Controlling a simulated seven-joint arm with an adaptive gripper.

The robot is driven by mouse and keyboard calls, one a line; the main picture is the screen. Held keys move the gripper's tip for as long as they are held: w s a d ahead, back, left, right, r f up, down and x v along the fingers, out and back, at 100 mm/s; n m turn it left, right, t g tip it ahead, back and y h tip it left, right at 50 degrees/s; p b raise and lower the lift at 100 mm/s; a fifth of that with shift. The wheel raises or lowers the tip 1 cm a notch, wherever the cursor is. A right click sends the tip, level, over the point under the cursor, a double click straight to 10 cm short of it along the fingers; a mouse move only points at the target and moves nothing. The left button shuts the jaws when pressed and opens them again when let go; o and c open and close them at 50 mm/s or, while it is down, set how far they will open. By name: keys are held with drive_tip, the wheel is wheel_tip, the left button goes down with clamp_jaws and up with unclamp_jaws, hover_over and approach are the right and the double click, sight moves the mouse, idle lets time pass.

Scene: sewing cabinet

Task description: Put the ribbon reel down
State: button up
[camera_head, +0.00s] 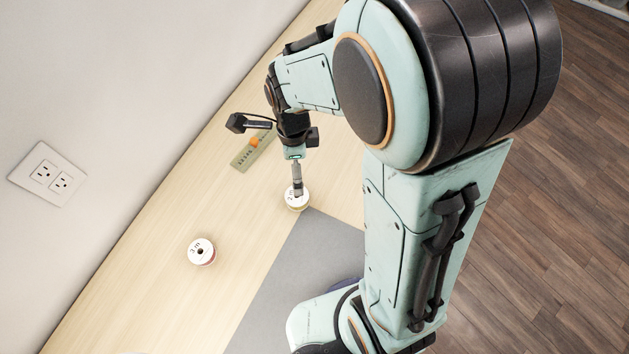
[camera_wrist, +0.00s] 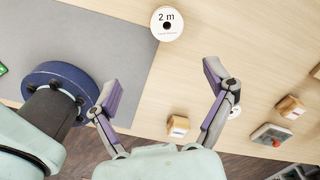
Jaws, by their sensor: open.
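A white-topped ribbon reel (camera_head: 299,203) lies flat on the wooden top beside the corner of the grey mat, just under my gripper (camera_head: 297,186). It also shows in the wrist view, marked "2 m" (camera_wrist: 167,23), beyond the open fingertips (camera_wrist: 158,86). The fingers are spread wide with nothing between them, and the reel appears apart from them. A second reel (camera_head: 201,251), white-topped with a red edge, stands nearer the front left in the head view. My gripper partly covers the first reel in the head view.
A grey mat (camera_head: 285,285) covers part of the top. A green strip with an orange piece (camera_head: 253,147) lies behind my gripper. The wrist view shows wooden blocks (camera_wrist: 178,126) and a grey box with a red button (camera_wrist: 271,135). Bare wood surrounds the second reel.

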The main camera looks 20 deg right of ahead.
drive_tip(key=s+r+n, duration=0.5)
drive_tip(key=s+n, duration=0.2)
drive_tip(key=n, duration=0.3)
drive_tip(key=s+d+r+n, duration=0.1)
drive_tip(key=s+r+n, duration=0.3)
drive_tip(key=s+n, duration=0.4)
drive_tip(key=n, duration=0.3)
drive_tip(key=shift+d+r+y, duration=0.2)
drive_tip(key=shift+r+y, duration=0.1)
drive_tip(key=shift+r, duration=0.05)
drive_tip(key=shift+o, duration=0.3)
drive_tip(key=shift+o, duration=1.3)
drive_tip(key=shift+w, duration=0.1)
drive_tip(key=shift+n, duration=0.4)
